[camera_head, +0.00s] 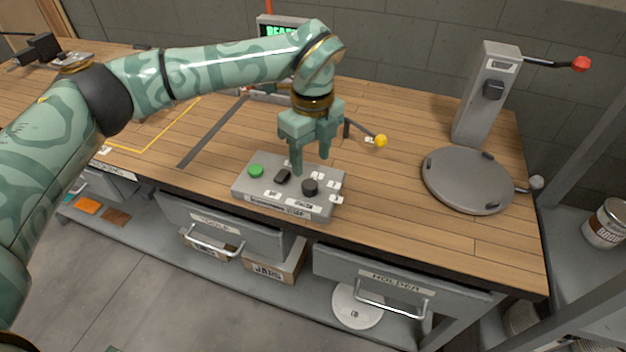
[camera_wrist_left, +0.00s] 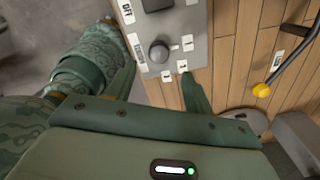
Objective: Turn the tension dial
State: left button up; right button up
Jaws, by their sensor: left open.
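A grey control box (camera_head: 270,190) sits near the front edge of the wooden bench. It carries a green button (camera_head: 256,170), a black switch (camera_head: 283,177) and a round black dial (camera_head: 310,187) with small white labels around it. I take this dial to be the tension dial; its label is too small to read. My left gripper (camera_head: 310,166) points down over the box, open and empty, just behind the dial. In the left wrist view the dial (camera_wrist_left: 159,51) lies between the lines of the two fingers (camera_wrist_left: 160,85), and no contact shows. My right gripper is out of view.
A lever with a yellow knob (camera_head: 380,141) stands behind the box. To the right are a round grey plate (camera_head: 467,180) and a grey post (camera_head: 485,95) with a red-knobbed lever. A screen (camera_head: 280,28) is partly hidden behind my arm. Drawers (camera_head: 225,225) lie below the bench edge.

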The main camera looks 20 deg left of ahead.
aim_at(310, 183)
pick_arm(q)
notch_tip(310, 183, down, 7)
jog(key=shift+s+a+r+b, duration=0.1)
jog(key=shift+r+b, duration=0.1)
jog(key=shift+b, duration=0.5)
jog(key=c, duration=1)
